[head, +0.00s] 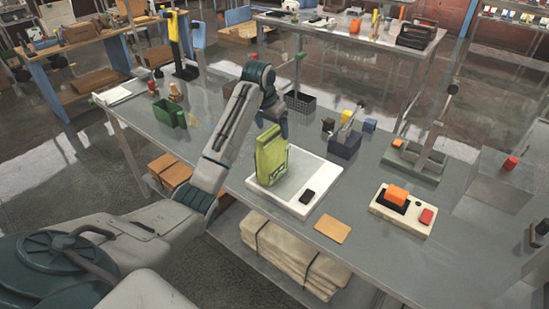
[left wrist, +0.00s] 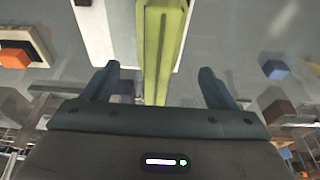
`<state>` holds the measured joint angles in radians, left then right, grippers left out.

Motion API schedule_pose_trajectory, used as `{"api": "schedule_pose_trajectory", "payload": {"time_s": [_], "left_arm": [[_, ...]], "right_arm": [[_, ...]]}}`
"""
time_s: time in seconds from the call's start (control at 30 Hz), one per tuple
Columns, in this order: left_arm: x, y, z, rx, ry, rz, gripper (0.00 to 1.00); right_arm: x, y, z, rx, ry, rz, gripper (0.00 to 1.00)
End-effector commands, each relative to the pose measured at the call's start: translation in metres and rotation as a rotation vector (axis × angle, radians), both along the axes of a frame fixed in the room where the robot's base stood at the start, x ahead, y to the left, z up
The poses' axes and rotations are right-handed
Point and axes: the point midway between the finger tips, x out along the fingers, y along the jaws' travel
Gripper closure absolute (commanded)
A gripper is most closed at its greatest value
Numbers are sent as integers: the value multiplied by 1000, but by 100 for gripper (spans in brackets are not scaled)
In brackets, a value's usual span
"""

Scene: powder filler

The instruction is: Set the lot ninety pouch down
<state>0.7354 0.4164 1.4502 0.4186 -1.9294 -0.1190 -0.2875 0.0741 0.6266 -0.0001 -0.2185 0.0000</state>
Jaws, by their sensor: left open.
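The lot ninety pouch, a yellow-green bag (head: 271,156), stands upright on a white flat scale-like plate (head: 312,166) with a small black panel. Its printing is too small to read. My left gripper (head: 283,128) is at the far side of the pouch and partly hidden by it. In the left wrist view my left gripper (left wrist: 158,70) is open, with one finger on each side of the pouch (left wrist: 162,40) and a visible gap on both sides. The white plate also shows there (left wrist: 95,25). My right gripper is not in view.
A dark bin (head: 345,144) and a black basket (head: 300,102) stand behind the plate. A device with an orange block (head: 397,193) and red button is to the right. A tan card (head: 332,229) lies near the front edge. A green bin (head: 170,114) is left.

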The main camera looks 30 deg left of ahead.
Motion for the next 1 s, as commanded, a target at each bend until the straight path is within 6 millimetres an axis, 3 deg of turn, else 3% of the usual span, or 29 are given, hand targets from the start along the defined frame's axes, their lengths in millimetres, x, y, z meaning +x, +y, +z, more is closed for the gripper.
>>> {"api": "schedule_pose_trajectory", "payload": {"time_s": [0.23,0.4,0.6,1.0], "left_arm": [[2,-1,-13,0,2,-1,20],[3,-3,-34,-1,2,0,20],[9,-3,-56,1,-2,0,20],[9,-2,-59,1,-3,0,20]], "right_arm": [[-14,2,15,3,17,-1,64],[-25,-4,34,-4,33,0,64],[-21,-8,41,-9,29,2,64],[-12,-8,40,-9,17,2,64]]}}
